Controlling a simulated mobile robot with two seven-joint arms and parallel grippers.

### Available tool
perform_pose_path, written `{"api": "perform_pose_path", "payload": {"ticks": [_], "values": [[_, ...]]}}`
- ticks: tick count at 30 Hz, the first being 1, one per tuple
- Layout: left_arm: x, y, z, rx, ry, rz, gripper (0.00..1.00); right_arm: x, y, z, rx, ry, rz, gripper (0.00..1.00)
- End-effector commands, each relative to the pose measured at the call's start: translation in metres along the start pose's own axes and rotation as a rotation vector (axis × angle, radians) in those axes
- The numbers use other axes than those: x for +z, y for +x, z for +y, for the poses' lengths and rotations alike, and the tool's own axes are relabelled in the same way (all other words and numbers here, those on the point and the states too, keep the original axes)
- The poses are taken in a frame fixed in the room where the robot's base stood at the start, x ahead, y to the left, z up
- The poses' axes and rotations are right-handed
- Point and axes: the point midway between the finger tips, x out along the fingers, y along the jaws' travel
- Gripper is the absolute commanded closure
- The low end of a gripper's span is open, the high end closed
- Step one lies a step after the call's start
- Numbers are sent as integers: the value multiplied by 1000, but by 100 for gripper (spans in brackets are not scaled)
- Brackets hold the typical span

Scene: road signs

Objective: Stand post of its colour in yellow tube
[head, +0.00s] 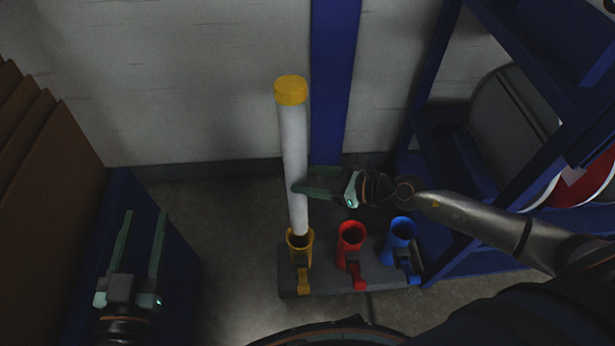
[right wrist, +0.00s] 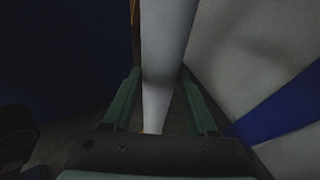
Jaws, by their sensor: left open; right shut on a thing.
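A white post with a yellow cap (head: 293,150) stands nearly upright, tilted slightly. Its lower end is at the mouth of the yellow tube (head: 300,248); I cannot tell how far inside it is. My right gripper (head: 298,189) is shut on the post at its lower half. In the right wrist view the white post (right wrist: 163,70) runs between the two green fingers. My left gripper (head: 143,214) is open and empty at the lower left, away from the tubes.
A red tube (head: 351,236) and a blue tube (head: 400,233) stand right of the yellow one on a grey base (head: 331,281). A blue rack (head: 435,150) with round signs is at the right. Brown panels (head: 40,190) stand at the left.

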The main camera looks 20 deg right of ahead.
Motion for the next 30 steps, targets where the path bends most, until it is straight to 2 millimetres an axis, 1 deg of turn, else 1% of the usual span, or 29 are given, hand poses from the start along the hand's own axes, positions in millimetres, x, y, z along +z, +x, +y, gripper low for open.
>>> {"api": "perform_pose_path", "payload": {"ticks": [8,15,19,23,30], "values": [[-42,0,-3,-1,51,174,50,-6,3,-1,-2,-2,-5,100],[-79,-7,-3,1,95,325,50,-12,5,-1,-2,-2,-5,100],[-79,-6,-3,1,93,320,50,-10,5,-1,-2,-2,-5,100],[-85,-8,-3,3,101,350,50,-13,6,-1,-2,-2,-5,100],[-115,-20,0,11,142,494,50,-22,9,0,-1,-2,-5,100]]}}
